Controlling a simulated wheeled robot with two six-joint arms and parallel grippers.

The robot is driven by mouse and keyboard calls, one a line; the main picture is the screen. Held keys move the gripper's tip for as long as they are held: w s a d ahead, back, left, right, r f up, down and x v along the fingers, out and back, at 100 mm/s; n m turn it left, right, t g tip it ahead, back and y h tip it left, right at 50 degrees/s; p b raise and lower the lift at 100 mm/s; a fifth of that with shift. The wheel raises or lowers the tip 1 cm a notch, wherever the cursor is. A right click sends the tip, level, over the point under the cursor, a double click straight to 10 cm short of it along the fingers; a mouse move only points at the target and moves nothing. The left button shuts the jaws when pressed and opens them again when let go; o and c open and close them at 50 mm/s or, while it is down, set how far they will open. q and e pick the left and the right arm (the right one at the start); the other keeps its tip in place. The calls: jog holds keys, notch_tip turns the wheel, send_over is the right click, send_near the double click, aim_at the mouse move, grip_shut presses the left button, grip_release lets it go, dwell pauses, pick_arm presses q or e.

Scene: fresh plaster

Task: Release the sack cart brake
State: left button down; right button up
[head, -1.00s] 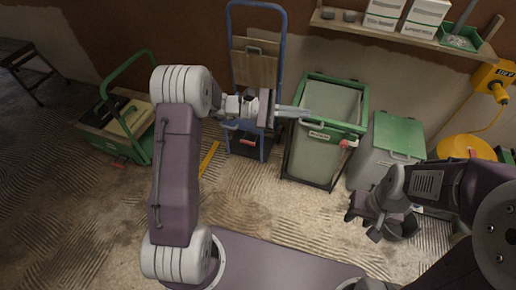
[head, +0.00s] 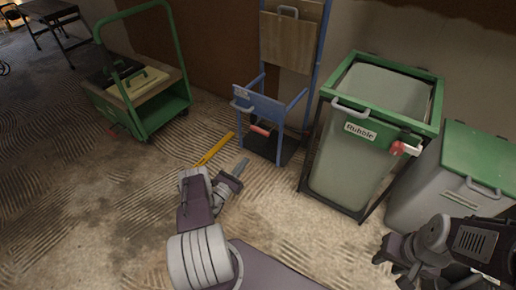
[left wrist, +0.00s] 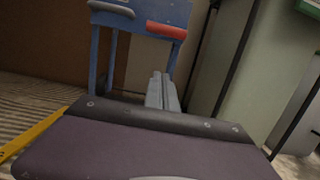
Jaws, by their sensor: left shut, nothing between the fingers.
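The blue sack cart (head: 258,104) stands upright against the wall, with wooden boards on its upper frame. Its red brake bar (head: 264,130) sits low on the front, under the blue cross plate. The red bar also shows at the top of the left wrist view (left wrist: 165,30), on a blue plate. My left gripper (head: 243,163) is shut and empty, low in front of the cart and apart from the red bar. Its closed fingers show below the bar in the left wrist view (left wrist: 163,90). My right gripper (head: 389,266) is at the lower right, fingers apart, away from the cart.
A green-framed rubble bin (head: 368,150) stands right of the cart, with a grey green-lidded bin (head: 456,185) beyond. A green trolley (head: 150,112) stands at left. A yellow bar (head: 213,150) lies on the ridged floor. Floor at left front is clear.

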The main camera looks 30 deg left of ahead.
pick_arm(q)
jog(key=shift+r, duration=0.1)
jog(key=shift+w, duration=0.1)
jog(key=w+r+b, duration=0.5)
jog(key=w, duration=0.5)
jog(key=shift+d+r, duration=0.4)
